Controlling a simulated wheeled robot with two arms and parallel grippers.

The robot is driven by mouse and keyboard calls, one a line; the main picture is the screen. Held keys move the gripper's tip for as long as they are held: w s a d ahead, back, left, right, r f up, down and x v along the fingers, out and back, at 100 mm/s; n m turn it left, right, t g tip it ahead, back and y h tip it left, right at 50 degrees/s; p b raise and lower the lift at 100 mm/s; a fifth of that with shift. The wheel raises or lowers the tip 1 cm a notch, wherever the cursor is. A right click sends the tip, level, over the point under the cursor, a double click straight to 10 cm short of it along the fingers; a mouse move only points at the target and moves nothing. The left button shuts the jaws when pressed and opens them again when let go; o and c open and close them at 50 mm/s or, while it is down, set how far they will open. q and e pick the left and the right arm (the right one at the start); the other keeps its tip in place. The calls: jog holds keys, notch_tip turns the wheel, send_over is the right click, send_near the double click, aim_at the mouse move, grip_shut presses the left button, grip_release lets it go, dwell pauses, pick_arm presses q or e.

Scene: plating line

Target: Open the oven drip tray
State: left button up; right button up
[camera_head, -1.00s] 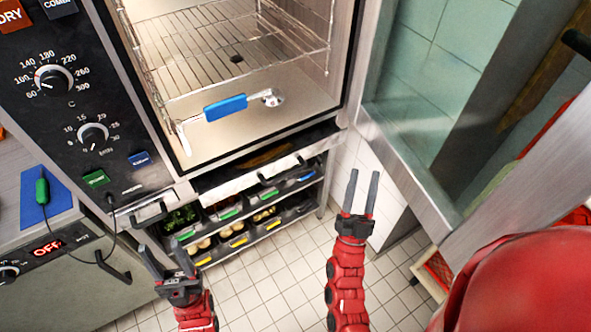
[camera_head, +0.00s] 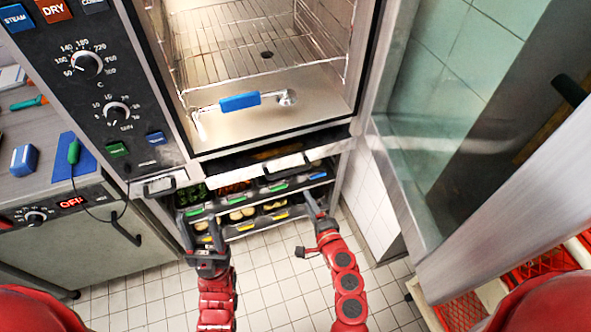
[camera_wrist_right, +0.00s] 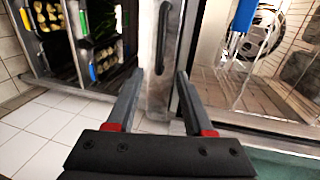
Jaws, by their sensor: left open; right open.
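The oven drip tray (camera_head: 287,163) is the steel drawer front just under the open oven chamber. In the right wrist view its steel front (camera_wrist_right: 158,95) stands upright in the picture, with a dark bar handle (camera_wrist_right: 162,35). My right gripper (camera_head: 315,207) is open and empty, below and right of the tray front. In the right wrist view its fingers (camera_wrist_right: 157,78) point at the steel front, one on each side, with the handle beyond the tips. Contact cannot be told. My left gripper (camera_head: 197,228) is open and empty, below the oven's left side.
The oven door (camera_head: 490,205) stands open at the right. A blue-gripped bar (camera_head: 240,102) is at the front of the chamber. Food containers (camera_head: 240,213) sit on shelves under the tray. A counter unit (camera_head: 70,225) is at left.

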send_near(294, 170)
jog(key=w+f, duration=0.1)
jog(key=w, duration=0.1)
jog(key=b+x, duration=0.1)
jog(key=x, duration=0.4)
jog(key=b+x, duration=0.1)
jog(key=x, duration=0.2)
jog(key=shift+a+f+b, duration=0.2)
jog(key=shift+a+b, duration=0.15)
jog(key=shift+c, duration=0.3)
grip_shut()
dwell(0.6)
